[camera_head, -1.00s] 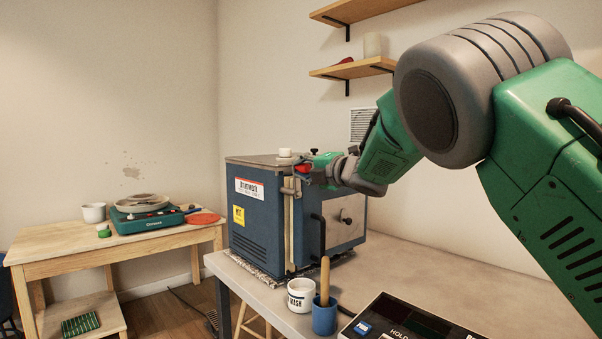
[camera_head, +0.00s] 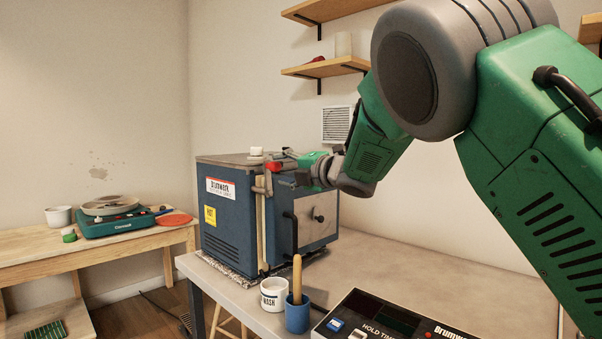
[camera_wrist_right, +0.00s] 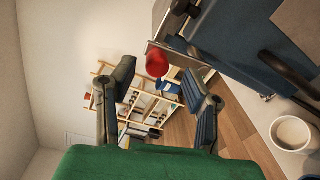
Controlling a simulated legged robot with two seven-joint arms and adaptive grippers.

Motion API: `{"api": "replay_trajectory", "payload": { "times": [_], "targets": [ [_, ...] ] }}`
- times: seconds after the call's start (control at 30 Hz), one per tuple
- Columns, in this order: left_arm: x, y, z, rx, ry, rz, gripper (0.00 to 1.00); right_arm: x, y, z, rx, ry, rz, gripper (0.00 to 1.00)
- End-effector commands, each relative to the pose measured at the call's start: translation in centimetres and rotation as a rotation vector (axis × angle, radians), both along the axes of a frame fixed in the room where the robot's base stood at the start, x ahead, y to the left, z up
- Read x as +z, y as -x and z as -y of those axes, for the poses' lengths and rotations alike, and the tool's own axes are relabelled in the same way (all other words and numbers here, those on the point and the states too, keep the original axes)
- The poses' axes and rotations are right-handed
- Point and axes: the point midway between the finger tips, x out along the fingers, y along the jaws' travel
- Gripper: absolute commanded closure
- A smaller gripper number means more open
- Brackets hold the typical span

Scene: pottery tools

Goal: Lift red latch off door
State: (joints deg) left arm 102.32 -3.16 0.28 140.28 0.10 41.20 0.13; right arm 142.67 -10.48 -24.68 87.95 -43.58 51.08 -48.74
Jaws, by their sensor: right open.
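The red latch (camera_head: 274,166) sits at the top of the front edge of a blue kiln (camera_head: 228,240). Its rounded red end also shows in the right wrist view (camera_wrist_right: 157,64). The kiln door (camera_head: 318,222) looks closed, with a black handle and a small dark knob. My right gripper (camera_head: 291,168) is beside the latch, on its right in the head view. In the wrist view its open fingers (camera_wrist_right: 160,100) stand apart, with the red end ahead of the gap and nothing held. Whether they touch the latch cannot be told. My left gripper is out of view.
A white mug (camera_head: 273,294) and a blue cup (camera_head: 297,315) with a wooden-handled tool stand on the bench before the kiln. A control box (camera_head: 400,318) lies at the front. The bench right of the kiln (camera_head: 420,265) is clear.

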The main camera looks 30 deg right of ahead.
Motion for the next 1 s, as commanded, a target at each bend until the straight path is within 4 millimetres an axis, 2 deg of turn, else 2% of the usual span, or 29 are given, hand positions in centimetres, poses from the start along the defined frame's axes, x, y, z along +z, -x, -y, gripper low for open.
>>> {"api": "replay_trajectory", "payload": {
  "times": [0.2,0.4,0.57,1.0],
  "targets": [
    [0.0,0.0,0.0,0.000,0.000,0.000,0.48,0.1,4.4,1.7,-0.003,-0.001,-0.002,0.58],
    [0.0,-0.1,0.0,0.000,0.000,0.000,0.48,0.1,6.8,2.5,0.000,-0.001,-0.004,0.58],
    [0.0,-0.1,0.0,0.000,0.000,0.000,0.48,0.1,7.4,2.7,0.000,0.000,-0.004,0.58],
    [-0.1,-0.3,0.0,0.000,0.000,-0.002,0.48,0.1,7.4,2.7,0.000,0.000,-0.003,0.58]
  ]
}}
